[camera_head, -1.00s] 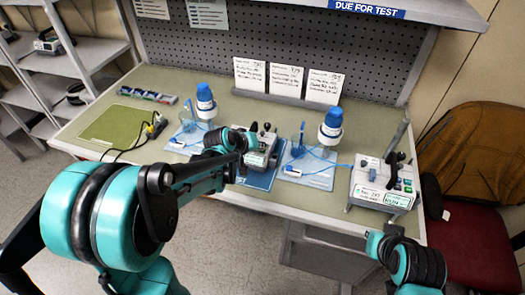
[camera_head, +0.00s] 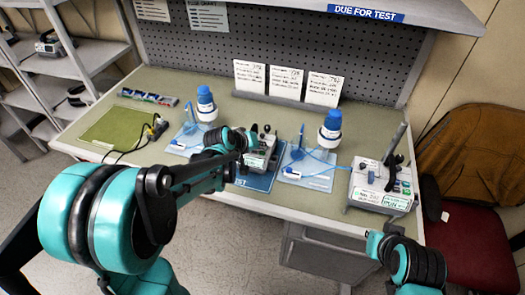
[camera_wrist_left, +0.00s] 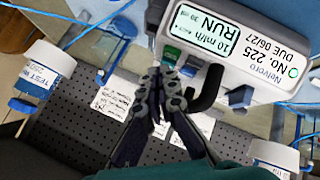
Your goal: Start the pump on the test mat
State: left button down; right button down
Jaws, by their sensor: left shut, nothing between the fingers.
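The pump (camera_head: 261,156) stands on the blue test mat (camera_head: 262,182) at the middle of the bench. In the left wrist view the pump (camera_wrist_left: 232,50) appears upside down, with a lit display reading 10 ml/h and RUN and a label reading No. 225, DUE 06/27. A green button (camera_wrist_left: 171,53) and other keys sit below the display. My left gripper (camera_wrist_left: 168,74) is shut and empty, its fingertips close by the green button; I cannot tell whether they touch it. In the head view my left wrist partly covers the pump. My right arm shows at the lower right, its gripper out of sight.
Blue-capped bottles (camera_head: 206,104) (camera_head: 331,129) stand on either side of the test pump, with thin blue tubing. Another pump (camera_head: 382,187) stands at the right end. A green mat (camera_head: 112,126) and cable lie left. Cards (camera_head: 285,82) stand behind.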

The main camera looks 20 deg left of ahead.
pick_arm(q)
jog(key=shift+r, duration=0.1)
notch_tip(320, 180, up, 5)
jog(key=p, duration=0.4)
dwell(0.5)
dwell(0.4)
jog(key=m+y+b, duration=0.1)
jog(key=m+b, duration=0.1)
send_near(261, 155)
jog(key=s+d+r, duration=0.3)
jog(key=s+r, duration=0.1)
jog(key=s, duration=0.2)
jog(key=s+a+f+m+g+y+b, duration=0.1)
jog(key=s+f+m+y+b, duration=0.1)
jog(key=s, duration=1)
jog(key=shift+f+m+g, duration=0.3)
jog(key=shift+f+m, duration=0.1)
jog(key=shift+m, duration=0.1)
jog(key=shift+s+a, duration=0.1)
dwell(0.3)
